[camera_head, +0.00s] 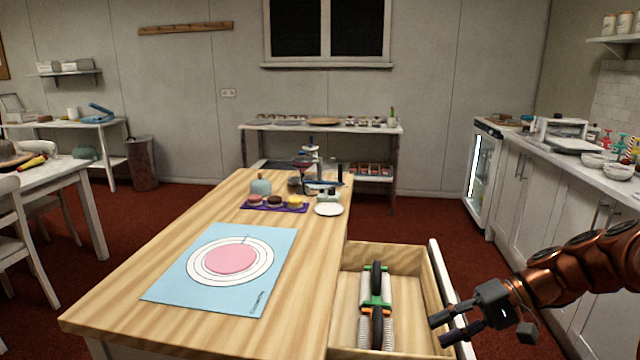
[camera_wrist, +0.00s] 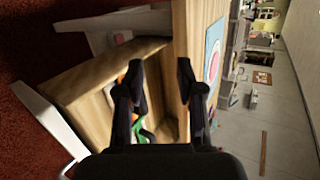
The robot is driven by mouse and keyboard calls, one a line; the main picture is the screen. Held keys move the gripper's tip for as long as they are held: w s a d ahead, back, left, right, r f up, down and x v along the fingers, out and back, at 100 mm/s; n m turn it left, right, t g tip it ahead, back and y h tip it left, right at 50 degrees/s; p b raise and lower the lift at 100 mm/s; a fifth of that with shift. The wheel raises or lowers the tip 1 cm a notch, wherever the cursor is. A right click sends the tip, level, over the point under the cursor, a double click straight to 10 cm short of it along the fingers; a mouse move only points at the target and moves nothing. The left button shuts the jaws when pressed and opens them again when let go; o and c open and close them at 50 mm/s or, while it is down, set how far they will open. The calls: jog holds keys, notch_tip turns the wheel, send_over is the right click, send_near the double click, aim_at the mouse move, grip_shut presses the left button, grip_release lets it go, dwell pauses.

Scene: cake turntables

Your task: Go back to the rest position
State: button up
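My gripper (camera_head: 452,328) is at the right of the open drawer in the head view, by the drawer's white front panel. Its two dark fingers are spread apart with nothing between them. In the wrist view the fingers of my gripper (camera_wrist: 158,75) are also apart, with the drawer and table edge beyond them. The open drawer (camera_head: 432,300) holds tools with black, green and orange parts (camera_head: 376,300). The green and orange parts also show in the wrist view (camera_wrist: 140,130), partly hidden by a finger.
The wooden table (camera_head: 120,310) bears a blue mat (camera_head: 170,290) with a pink disc (camera_head: 232,258). A purple tray (camera_head: 250,206) with cakes and a white plate (camera_head: 328,210) stand farther back. White cabinets (camera_head: 540,190) line the right wall. Red floor is free between table and cabinets.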

jog(key=s+a+r+n+g+h+p, duration=0.1)
jog(key=s+a+r+g+h+p, duration=0.15)
jog(key=s+a+r+p, duration=0.35)
jog(key=s+a+r+n+g+h+p, duration=0.1)
jog(key=s+a+r+h+p, duration=0.2)
jog(key=s, duration=0.5)
jog(key=s+d+r+h+p, duration=0.2)
jog(key=s+h+p, duration=0.1)
jog(key=s, duration=0.3)
jog(key=s+d+r+t+h+p, duration=0.1)
jog(key=s+d+h+p, duration=0.1)
jog(key=s+p, duration=0.3)
jog(key=shift+s+r+h, duration=0.35)
jog(key=shift+s+h, duration=0.3)
jog(key=shift+s, duration=0.6)
jog(key=shift+a+t, duration=0.1)
jog(key=shift+t, duration=0.15)
